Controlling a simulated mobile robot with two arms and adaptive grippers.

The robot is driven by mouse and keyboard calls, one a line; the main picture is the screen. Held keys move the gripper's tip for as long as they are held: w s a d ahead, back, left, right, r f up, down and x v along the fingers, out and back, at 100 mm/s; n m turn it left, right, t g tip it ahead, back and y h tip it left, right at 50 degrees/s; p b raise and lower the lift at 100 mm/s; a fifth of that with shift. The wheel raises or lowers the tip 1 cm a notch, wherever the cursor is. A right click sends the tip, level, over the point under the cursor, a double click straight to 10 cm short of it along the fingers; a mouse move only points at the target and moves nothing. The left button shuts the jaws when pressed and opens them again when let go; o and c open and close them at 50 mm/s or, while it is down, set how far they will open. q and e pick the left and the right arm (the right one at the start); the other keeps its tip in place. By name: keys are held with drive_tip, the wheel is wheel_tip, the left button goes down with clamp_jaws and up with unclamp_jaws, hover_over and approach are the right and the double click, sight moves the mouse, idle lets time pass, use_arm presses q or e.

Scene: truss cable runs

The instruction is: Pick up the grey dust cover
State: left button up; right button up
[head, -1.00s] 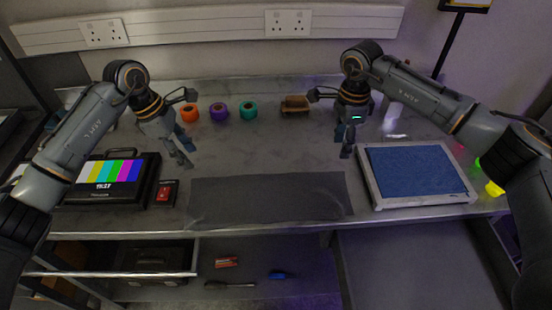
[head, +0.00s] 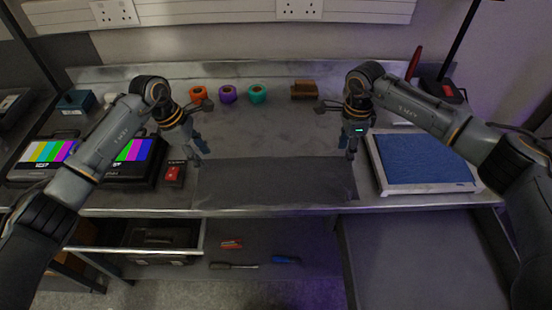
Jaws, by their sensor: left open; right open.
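The grey dust cover (head: 275,184) is a dark grey sheet lying flat along the front of the workbench, in the middle of the head view. My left gripper (head: 204,129) is open and empty at the cover's far left corner. My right gripper (head: 336,131) is open and empty at the far right corner. The lower fingertips appear close to the cover's far edge; whether they touch it I cannot tell.
Orange, purple and teal tape rolls (head: 228,94) and a brown block (head: 304,89) stand at the back. A colour-bar monitor case (head: 110,165) and a red-switch box (head: 173,174) lie left. A blue-topped panel (head: 424,159) lies right. An open drawer (head: 150,250) sits below.

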use_arm(q)
drive_tip(key=shift+f+b, duration=0.7)
drive_tip(key=shift+f, duration=0.05)
use_arm(e)
drive_tip(key=shift+f, duration=0.7)
use_arm(q)
drive_tip(key=shift+f, duration=0.1)
drive_tip(key=shift+s, duration=0.1)
drive_tip(key=c, duration=0.7)
use_arm(e)
drive_tip(key=shift+s, duration=0.15)
drive_tip(key=c, duration=0.7)
use_arm(q)
clamp_jaws()
use_arm(e)
drive_tip(key=shift+f, duration=0.15)
clamp_jaws()
use_arm(q)
drive_tip(key=shift+f, duration=0.1)
